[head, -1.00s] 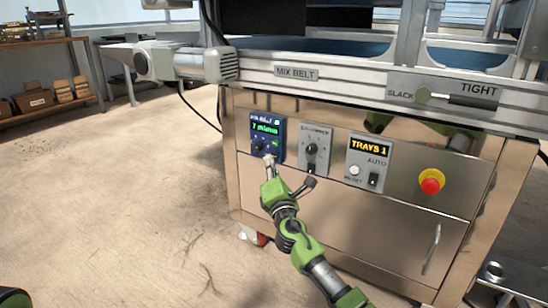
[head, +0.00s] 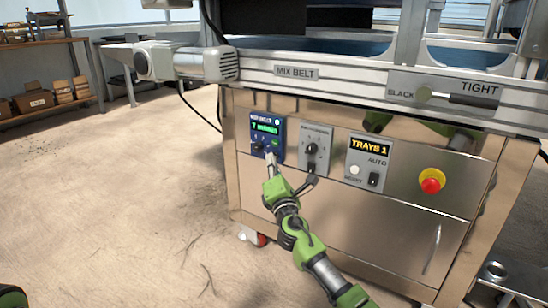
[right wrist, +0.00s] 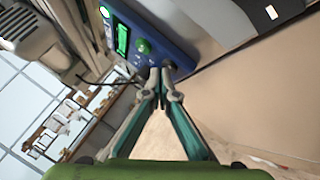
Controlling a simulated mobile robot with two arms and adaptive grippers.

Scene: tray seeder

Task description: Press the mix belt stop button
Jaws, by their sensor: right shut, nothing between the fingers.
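The mix belt control box (head: 267,137) is blue, with a lit green display, on the left of the steel cabinet front under the MIX BELT label (head: 295,72). My right gripper (head: 270,158) is shut and empty, its tips at the lower edge of the box. In the right wrist view, the fingertips (right wrist: 161,78) are together by the box's lower part; a green button (right wrist: 142,46) and the green display (right wrist: 122,40) show beyond them. I cannot make out a stop button, and the fingertips cover part of the lower panel. Contact is unclear. My left gripper is out of view.
Right of the box are a grey knob panel (head: 312,148), a TRAYS panel (head: 368,163) with a switch, and a red emergency knob (head: 431,181) on yellow. A grey motor (head: 205,64) juts out above left. The floor (head: 120,200) at left is clear.

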